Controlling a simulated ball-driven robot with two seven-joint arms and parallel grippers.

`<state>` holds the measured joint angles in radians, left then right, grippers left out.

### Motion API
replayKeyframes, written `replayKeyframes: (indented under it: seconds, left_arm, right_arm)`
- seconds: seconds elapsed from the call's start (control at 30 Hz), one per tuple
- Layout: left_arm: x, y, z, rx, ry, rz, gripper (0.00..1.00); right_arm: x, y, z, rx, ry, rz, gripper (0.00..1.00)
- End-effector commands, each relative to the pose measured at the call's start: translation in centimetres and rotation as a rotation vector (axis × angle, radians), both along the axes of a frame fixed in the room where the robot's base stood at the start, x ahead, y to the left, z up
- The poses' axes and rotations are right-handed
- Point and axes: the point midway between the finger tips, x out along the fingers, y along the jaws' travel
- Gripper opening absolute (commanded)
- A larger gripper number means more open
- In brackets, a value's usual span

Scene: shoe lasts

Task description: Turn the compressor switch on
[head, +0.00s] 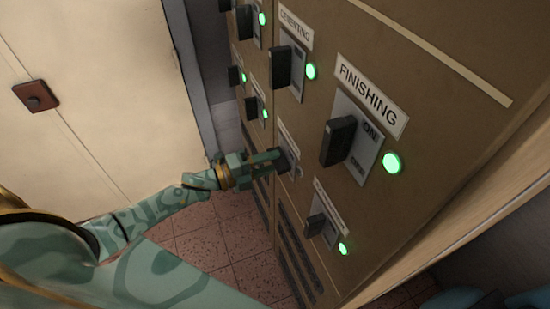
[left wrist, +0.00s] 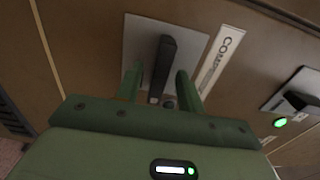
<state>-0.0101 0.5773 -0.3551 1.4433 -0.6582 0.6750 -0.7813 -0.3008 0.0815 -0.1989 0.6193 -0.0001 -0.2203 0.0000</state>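The compressor switch is on the brown cabinet. In the left wrist view its black handle (left wrist: 166,62) stands out from a grey plate (left wrist: 139,35), beside a white label beginning "COM" (left wrist: 222,58). A small dark lamp (left wrist: 169,104) below the handle shows no green light. My left gripper (left wrist: 158,82) is open, with one green finger on each side of the handle; I cannot tell whether either finger touches it. In the head view my left gripper (head: 278,159) reaches the switch and hides most of it.
Other switches with lit green lamps surround it: the "FINISHING" switch (head: 339,141) to the upper right, one below right (head: 317,225), and several above. A cream door (head: 90,90) with a brown latch (head: 36,95) is at left. The red tiled floor (head: 205,245) is clear.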

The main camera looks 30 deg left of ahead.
Motion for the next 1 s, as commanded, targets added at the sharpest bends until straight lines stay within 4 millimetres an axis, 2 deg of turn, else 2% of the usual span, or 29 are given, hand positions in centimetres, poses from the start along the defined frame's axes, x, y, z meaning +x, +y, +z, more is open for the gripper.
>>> replayKeyframes:
  seconds: [0.2, 0.47, 0.6, 1.0]
  left_arm:
    - [1.28, -1.14, 0.01, -0.001, 0.001, 0.001, 0.38]
    - [1.33, -1.2, -0.05, 0.0, 0.001, 0.0, 0.38]
    - [1.31, -1.19, -0.05, 0.0, 0.001, 0.0, 0.0]
    - [1.29, -1.17, -0.06, -0.03, 0.031, 0.0, 0.0]
  right_arm:
    - [0.07, 0.64, 0.21, 0.008, -0.002, 0.0, 0.36]
    - [0.1, 0.58, 0.2, 0.008, -0.002, 0.0, 0.36]
    - [0.11, 0.38, 0.2, 0.005, -0.003, 0.001, 0.36]
    - [0.17, -0.03, 0.42, 0.0, -0.003, 0.001, 0.36]
